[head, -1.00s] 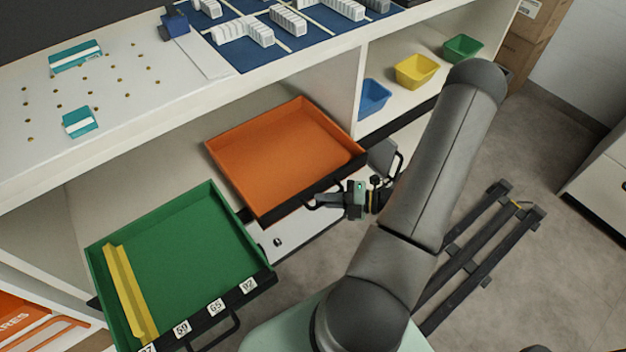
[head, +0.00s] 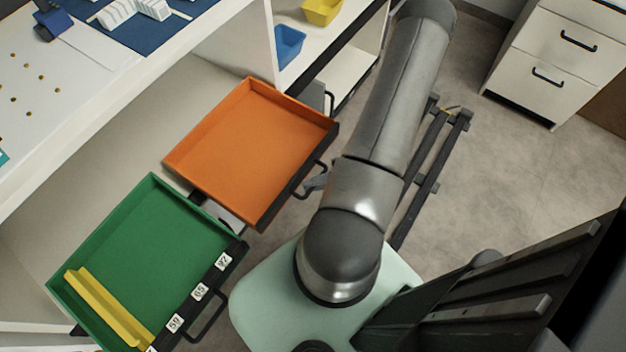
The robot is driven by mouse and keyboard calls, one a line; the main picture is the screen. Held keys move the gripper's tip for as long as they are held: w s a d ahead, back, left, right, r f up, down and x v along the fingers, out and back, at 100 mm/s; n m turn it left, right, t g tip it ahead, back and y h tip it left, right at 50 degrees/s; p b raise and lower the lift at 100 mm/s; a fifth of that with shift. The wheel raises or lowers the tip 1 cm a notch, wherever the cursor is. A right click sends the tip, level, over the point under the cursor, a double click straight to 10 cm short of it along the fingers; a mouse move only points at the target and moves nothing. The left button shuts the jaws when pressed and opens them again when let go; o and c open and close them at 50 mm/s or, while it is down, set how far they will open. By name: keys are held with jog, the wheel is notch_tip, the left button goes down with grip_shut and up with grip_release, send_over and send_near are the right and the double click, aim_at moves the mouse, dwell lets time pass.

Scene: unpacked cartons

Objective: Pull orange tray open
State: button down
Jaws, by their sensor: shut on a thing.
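The orange tray (head: 252,148) is an empty shallow drawer with a black front. It sticks out of the white shelf unit, beside the green tray. Its dark handle (head: 311,181) is on the front side facing my arm. My gripper (head: 314,184) is at this handle and shut on it. Only a small grey part of the gripper shows; most of it is hidden behind my arm.
The green tray (head: 150,245) is also out and holds a yellow bar (head: 104,308). Blue (head: 289,46) and yellow (head: 322,10) bins stand on the shelf behind. A white drawer cabinet (head: 557,62) is at the upper right.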

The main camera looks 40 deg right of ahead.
jog(key=c, duration=1.5)
grip_release()
jog(key=v, duration=1.7)
jog(key=shift+s+d+p, duration=0.15)
jog(key=shift+d+p, duration=0.1)
jog(key=shift+p, duration=0.05)
